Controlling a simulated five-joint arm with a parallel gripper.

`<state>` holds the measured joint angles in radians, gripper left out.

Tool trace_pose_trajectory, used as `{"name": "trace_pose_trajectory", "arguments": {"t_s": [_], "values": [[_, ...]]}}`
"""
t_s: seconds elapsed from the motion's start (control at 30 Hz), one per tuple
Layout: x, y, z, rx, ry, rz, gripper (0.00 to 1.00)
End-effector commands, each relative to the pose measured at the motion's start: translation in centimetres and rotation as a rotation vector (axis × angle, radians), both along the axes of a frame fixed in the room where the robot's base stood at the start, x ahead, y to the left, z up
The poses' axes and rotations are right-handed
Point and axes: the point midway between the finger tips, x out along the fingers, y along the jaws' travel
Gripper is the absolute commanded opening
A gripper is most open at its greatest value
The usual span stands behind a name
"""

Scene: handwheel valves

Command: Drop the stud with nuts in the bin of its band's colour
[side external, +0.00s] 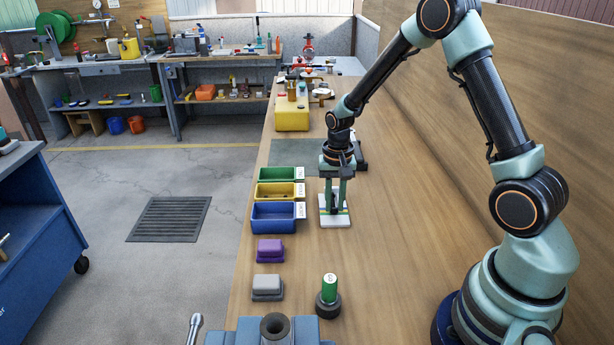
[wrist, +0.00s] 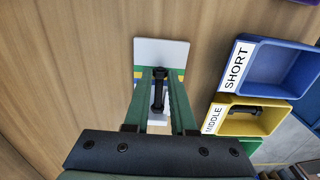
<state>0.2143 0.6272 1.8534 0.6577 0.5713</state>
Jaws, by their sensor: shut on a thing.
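My gripper (side external: 334,207) points down over a white plate (side external: 336,219) with coloured stripes. In the wrist view, its green fingers (wrist: 161,76) close on a dark stud with nuts (wrist: 158,94), over the same plate (wrist: 160,52). The fingers hide much of the stud in the side view, and I cannot tell its band's colour. Left of my gripper stand the green bin (side external: 262,175), the yellow bin (side external: 262,195) and the blue bin (side external: 273,222). In the wrist view, the blue bin (wrist: 280,67) is labelled SHORT and the yellow bin (wrist: 262,127) MIDDLE. A dark piece (wrist: 245,110) lies in the yellow bin.
A purple block (side external: 270,250) and a grey block (side external: 267,287) lie nearer the camera. A green cylinder on a black base (side external: 329,290) stands right of them. A yellow box (side external: 292,116) stands farther back. The bench right of the plate is clear.

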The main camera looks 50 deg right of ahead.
Motion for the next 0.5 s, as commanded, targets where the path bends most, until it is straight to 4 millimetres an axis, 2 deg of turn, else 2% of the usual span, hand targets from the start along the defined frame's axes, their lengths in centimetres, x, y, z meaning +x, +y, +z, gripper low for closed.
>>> {"name": "trace_pose_trajectory", "arguments": {"t_s": [0.5], "values": [[-1.3, 1.1, -0.2, 0.002, 0.011, 0.002, 0.0]]}}
